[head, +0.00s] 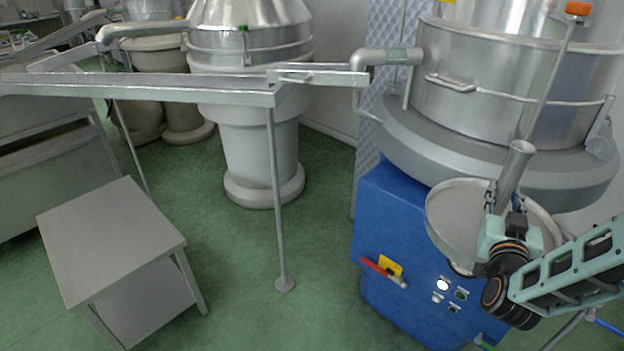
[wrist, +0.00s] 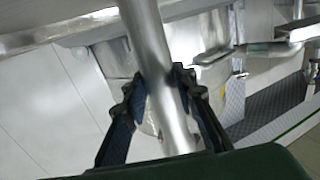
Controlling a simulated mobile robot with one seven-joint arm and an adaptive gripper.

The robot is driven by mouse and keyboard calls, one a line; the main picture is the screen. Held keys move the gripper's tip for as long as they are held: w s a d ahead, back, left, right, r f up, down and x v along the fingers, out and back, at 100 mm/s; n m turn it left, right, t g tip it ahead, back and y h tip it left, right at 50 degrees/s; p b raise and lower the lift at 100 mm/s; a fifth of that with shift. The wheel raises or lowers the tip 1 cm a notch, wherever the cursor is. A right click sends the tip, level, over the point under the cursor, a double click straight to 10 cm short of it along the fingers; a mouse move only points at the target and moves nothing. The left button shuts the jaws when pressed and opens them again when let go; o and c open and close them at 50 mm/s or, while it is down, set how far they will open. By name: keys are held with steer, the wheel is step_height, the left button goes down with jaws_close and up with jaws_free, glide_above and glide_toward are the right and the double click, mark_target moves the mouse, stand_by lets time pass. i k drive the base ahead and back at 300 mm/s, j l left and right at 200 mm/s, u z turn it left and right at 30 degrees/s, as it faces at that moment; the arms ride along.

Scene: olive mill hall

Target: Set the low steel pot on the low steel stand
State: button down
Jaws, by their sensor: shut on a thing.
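The low steel pot (head: 455,217) is a round, shallow grey vessel at the right of the head view, in front of a blue cabinet. My gripper (head: 497,207) is shut on a steel tube, seemingly the pot's handle (head: 515,166), and covers part of the pot. In the wrist view the tube (wrist: 168,75) runs between the two dark fingers (wrist: 160,95); the pot's bowl cannot be made out there. The low steel stand (head: 110,235) is at the lower left of the head view, with a bare flat top and a lower shelf, well apart from the pot.
A steel trough (head: 180,84) on a thin leg (head: 276,200) crosses the middle and upper left. The blue cabinet (head: 400,235) with buttons stands under a large steel vat (head: 500,85). Green floor (head: 235,270) is clear between stand and cabinet, except for the leg's foot.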

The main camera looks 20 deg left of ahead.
mark_target(113, 243)
steer(key=j+u, duration=0.2)
steer(key=j, duration=0.3)
steer(key=j+u, duration=0.2)
steer(key=j, duration=0.3)
steer(key=i+j+u, duration=0.25)
steer(key=j, duration=0.25)
steer(key=i+j, duration=0.1)
steer(key=j, duration=0.9)
steer(key=i+j, duration=0.15)
steer(key=j, duration=0.35)
steer(key=i+j, duration=0.1)
steer(key=j, duration=0.4)
steer(key=u, duration=0.05)
